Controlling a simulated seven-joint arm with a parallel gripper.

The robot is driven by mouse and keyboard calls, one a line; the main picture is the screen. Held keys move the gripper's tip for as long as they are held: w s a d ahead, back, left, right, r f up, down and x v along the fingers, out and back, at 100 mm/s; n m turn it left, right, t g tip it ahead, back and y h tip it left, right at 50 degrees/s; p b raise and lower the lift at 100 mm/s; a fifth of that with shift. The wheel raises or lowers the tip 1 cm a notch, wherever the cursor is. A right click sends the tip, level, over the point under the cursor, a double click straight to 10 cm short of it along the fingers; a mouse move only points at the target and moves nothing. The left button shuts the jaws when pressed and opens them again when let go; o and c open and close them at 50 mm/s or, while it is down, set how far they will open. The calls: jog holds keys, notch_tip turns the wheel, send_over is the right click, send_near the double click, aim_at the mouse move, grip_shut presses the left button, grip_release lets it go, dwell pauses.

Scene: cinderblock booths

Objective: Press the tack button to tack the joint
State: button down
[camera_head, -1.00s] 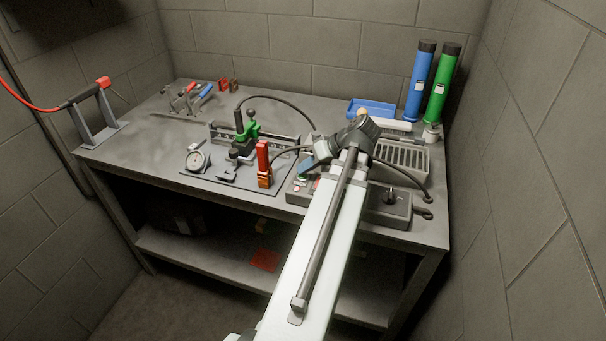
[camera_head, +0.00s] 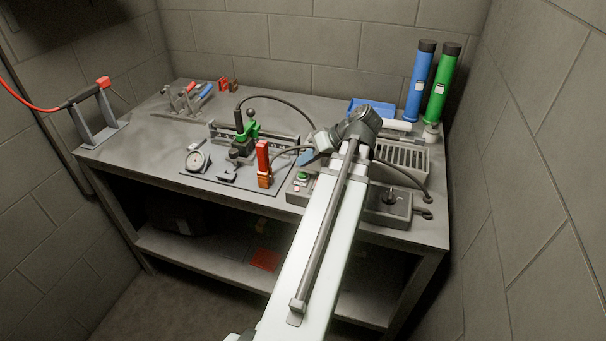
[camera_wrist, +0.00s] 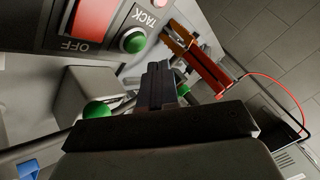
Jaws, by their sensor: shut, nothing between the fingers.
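The green tack button (camera_head: 302,176) sits on the control box (camera_head: 296,195) at the front of the bench. The wrist view shows the button (camera_wrist: 133,40) next to an upside-down TACK label, beside a red switch (camera_wrist: 92,15) marked OFF. My gripper (camera_wrist: 157,72) is shut and empty, its tips apart from the button in that picture. In the head view my gripper (camera_head: 306,158) is above and behind the button. The fixture with a green clamp (camera_head: 247,131) stands left of it; the joint itself is too small to make out.
A red and orange clamp (camera_head: 263,165) stands upright just left of the control box, with a cable. A dial gauge (camera_head: 197,160) lies further left. Blue (camera_head: 419,80) and green (camera_head: 443,85) tubes stand at back right.

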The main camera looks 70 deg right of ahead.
aim_at(307, 174)
jog(key=shift+r, duration=1.95)
